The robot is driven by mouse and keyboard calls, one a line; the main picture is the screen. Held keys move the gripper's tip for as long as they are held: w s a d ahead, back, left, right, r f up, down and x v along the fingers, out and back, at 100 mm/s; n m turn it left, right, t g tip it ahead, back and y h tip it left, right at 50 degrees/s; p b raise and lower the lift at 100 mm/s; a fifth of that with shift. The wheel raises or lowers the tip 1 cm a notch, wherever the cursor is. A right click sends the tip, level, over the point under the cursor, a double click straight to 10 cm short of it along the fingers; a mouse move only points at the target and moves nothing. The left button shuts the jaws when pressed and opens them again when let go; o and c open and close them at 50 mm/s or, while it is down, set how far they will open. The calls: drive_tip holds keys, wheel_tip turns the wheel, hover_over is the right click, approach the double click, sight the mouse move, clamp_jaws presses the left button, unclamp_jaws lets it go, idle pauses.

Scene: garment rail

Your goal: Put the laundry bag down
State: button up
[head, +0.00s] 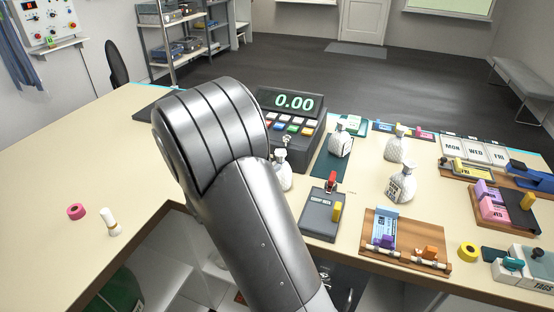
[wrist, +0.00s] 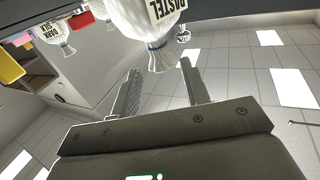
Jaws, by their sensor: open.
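A white laundry bag labelled PASTEL (wrist: 150,18) shows at the top of the wrist view, its tied neck pointing down the picture, just beyond my fingertips. My gripper (wrist: 160,66) is open, and I see no finger closed on the bag. Whether a fingertip touches its neck I cannot tell. In the head view my arm hides the gripper. A pale bag (head: 283,172) stands partly behind my arm there, beside the till. More such bags stand on the counter (head: 340,141), at its back (head: 397,145) and in its middle (head: 402,186).
The till (head: 293,104) reads 0.00. A grey pad (head: 318,222), a wooden tray (head: 392,262) and MON, WED and FRI boxes (head: 475,150) crowd the right side. A pink tape roll (head: 76,212) and a small white-and-tan object (head: 112,225) lie on the mostly bare left counter (head: 60,160).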

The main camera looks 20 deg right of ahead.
drive_tip(key=v, duration=0.5)
drive_tip(key=w+a+r+n+t+y, duration=0.4)
drive_tip(key=w+r+t+y, duration=0.15)
drive_tip(key=y, duration=0.35)
drive_tip(key=s+a+r+n+y, duration=0.5)
drive_tip(key=s+a+r+y, duration=0.1)
drive_tip(key=s+y, duration=0.15)
drive_tip(key=s+d+f+n+g, duration=0.1)
drive_tip(key=s+d+n+g, duration=0.1)
drive_tip(key=s, duration=0.9)
drive_tip(key=s+d+f+n+g, duration=0.1)
drive_tip(key=s+g, duration=0.4)
drive_tip(key=s, duration=0.7)
drive_tip(key=shift+d+f+n, duration=0.35)
drive_tip(key=shift+d+n, duration=0.35)
drive_tip(key=shift+d, duration=0.05)
